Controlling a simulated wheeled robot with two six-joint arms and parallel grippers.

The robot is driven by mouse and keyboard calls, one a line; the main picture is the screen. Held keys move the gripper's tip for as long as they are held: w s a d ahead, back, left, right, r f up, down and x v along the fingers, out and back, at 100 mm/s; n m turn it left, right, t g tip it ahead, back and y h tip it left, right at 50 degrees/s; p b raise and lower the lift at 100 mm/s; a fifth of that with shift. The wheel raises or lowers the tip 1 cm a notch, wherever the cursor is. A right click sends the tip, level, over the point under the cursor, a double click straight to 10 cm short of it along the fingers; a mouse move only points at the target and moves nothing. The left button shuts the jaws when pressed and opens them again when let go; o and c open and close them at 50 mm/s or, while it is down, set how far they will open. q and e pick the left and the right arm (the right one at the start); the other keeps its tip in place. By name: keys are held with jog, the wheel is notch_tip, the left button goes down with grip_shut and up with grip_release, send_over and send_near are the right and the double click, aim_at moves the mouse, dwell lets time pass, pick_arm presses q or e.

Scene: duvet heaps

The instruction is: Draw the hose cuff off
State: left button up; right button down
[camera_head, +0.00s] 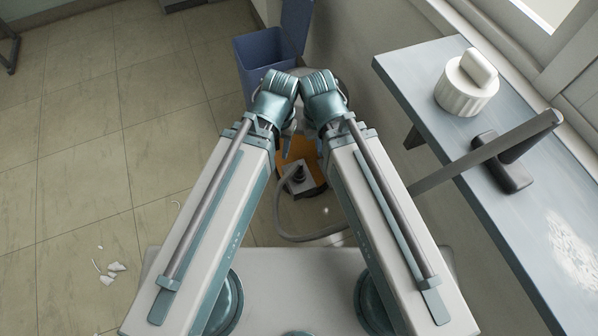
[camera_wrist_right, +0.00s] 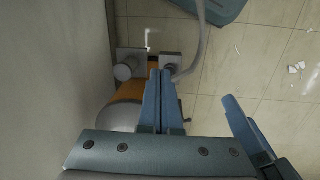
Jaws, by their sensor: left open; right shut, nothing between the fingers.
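A grey hose (camera_head: 281,222) loops on the floor between my forearms and runs to a dark cuff (camera_head: 298,174) standing at a grey block on an orange machine (camera_head: 311,163). In the right wrist view the hose (camera_wrist_right: 200,45) comes down to the cuff (camera_wrist_right: 172,66) at the block, and the orange body (camera_wrist_right: 134,90) is partly hidden. My left gripper (camera_head: 286,146) is open above the machine, its fingers partly hidden. My right gripper (camera_wrist_right: 163,76) is shut and empty, its tips appearing close beside the cuff in that view; whether they touch it I cannot tell.
A blue bin (camera_head: 262,60) with a raised lid stands beyond my grippers. A bench (camera_head: 440,115) at the right holds a white lidded jar (camera_head: 466,88) and a dark tool with a long bar (camera_head: 505,165). White scraps (camera_head: 112,270) lie on the tiled floor, mostly clear at left.

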jog(key=c, duration=1.4)
grip_release()
jog(key=o, duration=1.2)
jog(key=shift+m+y, duration=0.3)
jog(key=shift+m, duration=0.5)
jog(key=w+d+f+b, duration=0.1)
jog(key=f+b, duration=0.3)
jog(key=w+d+f+b, duration=0.1)
jog(key=d+f+b, duration=0.1)
jog(key=f+b, duration=0.1)
jog(key=w+d+f+b, duration=0.1)
jog(key=f+b, duration=0.3)
jog(key=shift+w+d+f+b, duration=0.1)
jog(key=shift+d+f+b, duration=0.2)
jog(key=shift+d+f, duration=0.05)
jog(key=w+d+f+b, duration=0.3)
jog(key=f+b, duration=0.5)
jog(key=shift+w+n+t+y, duration=0.2)
jog(key=shift+n+t+y, duration=0.1)
jog(key=shift+t, duration=0.1)
jog(key=n+b, duration=0.2)
jog(key=n, duration=1.3)
send_over(300, 163)
jog(key=shift+d+f+g, duration=0.3)
jog(key=shift+f, duration=0.45)
jog(key=shift+a+n, duration=0.3)
jog(key=shift+n, duration=0.2)
jog(key=shift+f, duration=0.1)
